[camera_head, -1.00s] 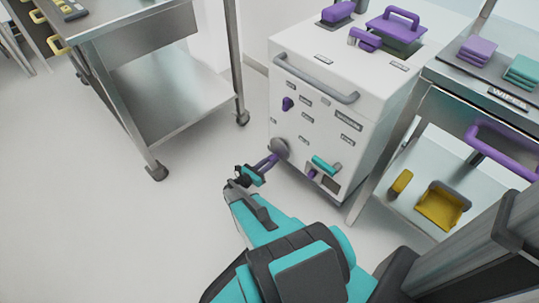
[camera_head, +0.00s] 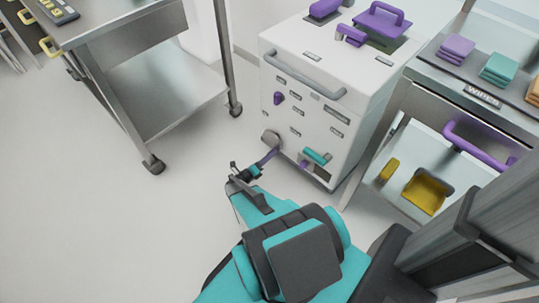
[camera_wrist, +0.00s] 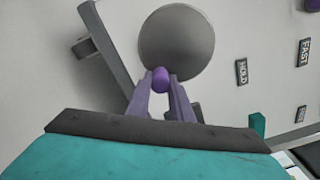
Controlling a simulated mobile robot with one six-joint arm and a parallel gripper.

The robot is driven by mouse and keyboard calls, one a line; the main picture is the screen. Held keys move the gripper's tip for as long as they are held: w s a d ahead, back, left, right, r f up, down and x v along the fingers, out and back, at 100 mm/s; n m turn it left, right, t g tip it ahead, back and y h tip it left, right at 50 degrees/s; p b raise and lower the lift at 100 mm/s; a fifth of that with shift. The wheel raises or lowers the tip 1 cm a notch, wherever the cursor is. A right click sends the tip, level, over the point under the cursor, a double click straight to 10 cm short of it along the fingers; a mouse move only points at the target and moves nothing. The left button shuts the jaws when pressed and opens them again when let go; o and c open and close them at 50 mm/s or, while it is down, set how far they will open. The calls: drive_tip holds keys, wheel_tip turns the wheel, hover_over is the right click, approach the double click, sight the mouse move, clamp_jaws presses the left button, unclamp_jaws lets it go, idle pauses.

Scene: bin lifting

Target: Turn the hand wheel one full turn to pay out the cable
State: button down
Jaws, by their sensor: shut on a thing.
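The hand wheel (camera_head: 270,137) is a round grey disc low on the left of the white machine's front. In the wrist view the wheel (camera_wrist: 178,40) fills the top middle. Its purple crank knob (camera_wrist: 161,78) stands out near the wheel's lower rim. My gripper (camera_wrist: 160,88) has its two fingers on either side of the knob and is shut on it. In the head view my gripper (camera_head: 262,163) reaches to the wheel from the lower left, and a purple bar runs up to the wheel's lower edge. The cable is not visible.
The white machine (camera_head: 305,108) carries a grey push bar, a purple knob (camera_head: 279,98) and a teal handle (camera_head: 317,156) right of the wheel. A steel cart (camera_head: 165,120) stands left. A shelf cart with a yellow bin (camera_head: 425,190) stands right. The floor at left is clear.

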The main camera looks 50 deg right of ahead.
drive_tip(key=shift+s+r+n, duration=0.1)
drive_tip(key=shift+r+n, duration=0.05)
drive_tip(key=shift+n, duration=0.25)
drive_tip(key=c, duration=1.6)
unclamp_jaws()
drive_tip(key=shift+a, duration=0.15)
drive_tip(key=shift+w+a+b, duration=0.15)
drive_tip(key=shift+a+b, duration=0.55)
drive_tip(key=shift+a, duration=1.55)
drive_tip(key=shift+w+a+b, duration=0.2)
drive_tip(key=shift+a+b, duration=0.5)
drive_tip(key=shift+a, duration=1.55)
drive_tip(key=shift+w+a+b, duration=0.15)
drive_tip(key=shift+a+b, duration=0.55)
drive_tip(key=shift+a, duration=1.55)
